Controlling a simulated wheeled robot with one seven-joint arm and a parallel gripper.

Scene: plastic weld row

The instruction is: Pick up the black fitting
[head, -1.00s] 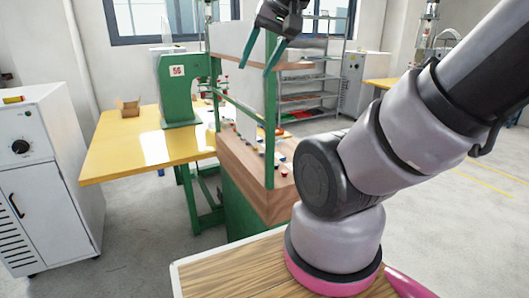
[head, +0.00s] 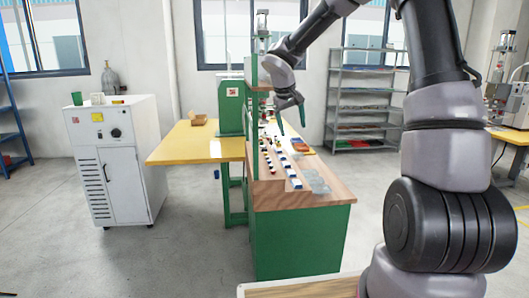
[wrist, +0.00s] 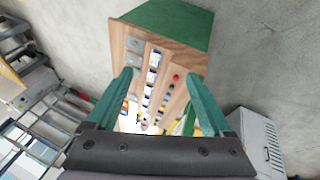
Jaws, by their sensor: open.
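My gripper (head: 291,122) is open and empty, with green fingers pointing down above the wooden bench top (head: 325,192). In the wrist view my gripper (wrist: 158,82) has its fingers spread wide, with rows of small parts on the bench between and beyond them. In the head view a row of small dark and red parts (head: 269,163) lies on the left of the bench, beside a row of small blue and white parts (head: 292,175). The black fitting is too small to single out for certain among them. No part is between the fingertips at contact.
A green upright frame (head: 254,125) stands at the bench's left edge. A yellow table (head: 190,145) with a cardboard box (head: 199,119) adjoins at left. A white cabinet (head: 125,160) stands farther left. Clear flat squares (head: 315,182) lie at the bench's near right. The floor in front is clear.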

